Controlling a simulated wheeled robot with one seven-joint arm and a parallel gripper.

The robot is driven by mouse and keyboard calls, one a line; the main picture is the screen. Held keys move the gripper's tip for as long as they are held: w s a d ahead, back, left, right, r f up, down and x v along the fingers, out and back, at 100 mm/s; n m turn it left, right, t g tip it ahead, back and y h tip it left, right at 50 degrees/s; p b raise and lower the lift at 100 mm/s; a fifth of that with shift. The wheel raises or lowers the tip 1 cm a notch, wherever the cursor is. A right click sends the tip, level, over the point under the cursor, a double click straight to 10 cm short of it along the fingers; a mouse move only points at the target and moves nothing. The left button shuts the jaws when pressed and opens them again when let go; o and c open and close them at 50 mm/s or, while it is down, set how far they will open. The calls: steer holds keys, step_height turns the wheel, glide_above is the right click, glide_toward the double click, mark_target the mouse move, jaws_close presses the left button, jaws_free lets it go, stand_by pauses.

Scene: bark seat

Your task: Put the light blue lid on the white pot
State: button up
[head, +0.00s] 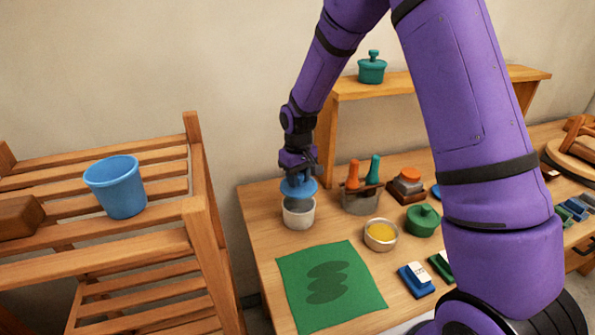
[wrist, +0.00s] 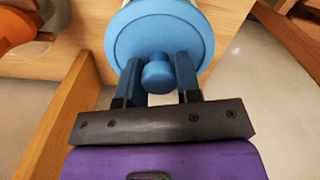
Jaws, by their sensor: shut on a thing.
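The light blue lid (head: 299,189) is a round disc held just above the white pot (head: 298,214) in the head view. The lid looks slightly tilted, and the pot's dark opening shows below it. My gripper (head: 299,172) is shut on the lid's knob. In the wrist view, the lid (wrist: 160,38) fills the top middle, and its round knob (wrist: 158,77) sits between the two fingers of my gripper (wrist: 158,80). A sliver of the pot's pale wall shows behind the lid there; the rest is hidden.
A holder (head: 361,201) with orange- and teal-handled tools stands just right of the pot. A yellow-filled bowl (head: 381,235), a green lidded pot (head: 423,220) and a green mat (head: 330,287) are nearby. A wooden shelf (head: 440,84) rises behind. A slatted rack with a blue bucket (head: 120,190) is left.

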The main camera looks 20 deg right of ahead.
steer(key=shift+f, duration=2.25)
steer(key=shift+f, duration=0.6)
steer(key=o, duration=1.7)
steer(key=shift+r, duration=0.2)
steer(key=shift+r, duration=3.3)
